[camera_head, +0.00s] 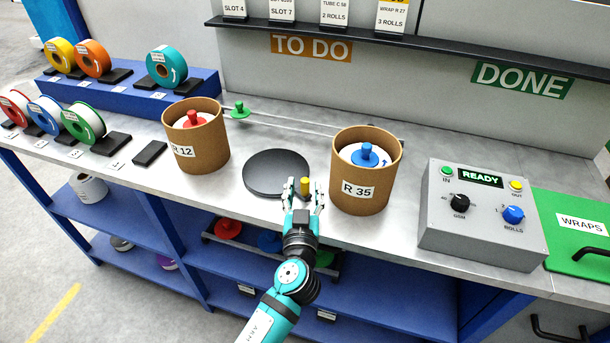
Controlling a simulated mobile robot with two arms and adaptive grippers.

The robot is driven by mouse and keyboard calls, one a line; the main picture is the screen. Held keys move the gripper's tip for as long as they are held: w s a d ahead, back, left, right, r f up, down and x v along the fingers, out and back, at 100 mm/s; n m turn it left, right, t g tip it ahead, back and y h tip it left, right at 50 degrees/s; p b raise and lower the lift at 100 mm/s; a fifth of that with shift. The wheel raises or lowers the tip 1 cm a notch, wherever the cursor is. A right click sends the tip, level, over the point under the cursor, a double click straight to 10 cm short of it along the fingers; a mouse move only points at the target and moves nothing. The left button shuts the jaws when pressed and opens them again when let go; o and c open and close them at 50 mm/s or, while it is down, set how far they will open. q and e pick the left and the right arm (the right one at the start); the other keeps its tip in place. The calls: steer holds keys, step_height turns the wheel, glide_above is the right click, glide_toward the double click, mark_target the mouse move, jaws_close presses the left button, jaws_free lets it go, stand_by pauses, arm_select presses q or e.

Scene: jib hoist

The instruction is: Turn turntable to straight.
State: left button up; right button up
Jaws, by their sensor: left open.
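The turntable (264,172) is a dark round disc on the grey bench, between two brown tubs. A small yellow peg (305,186) stands at its right edge. My left gripper (304,190) is open, with its fingers on either side of the yellow peg; I cannot tell whether they touch it. The fingers hide part of the disc's right rim. My right gripper is not in view.
The tub marked R 12 (203,151) stands left of the disc and the tub marked R 35 (356,194) close on the right. A grey control box (478,222) reading READY stands farther right. Coloured rolls (92,58) sit on the left. A green WRAPS lid (565,205) lies at the far right.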

mark_target(305, 184)
arm_select(q)
steer(key=shift+w+d, duration=0.1)
steer(key=shift+w, duration=1.7)
jaws_close()
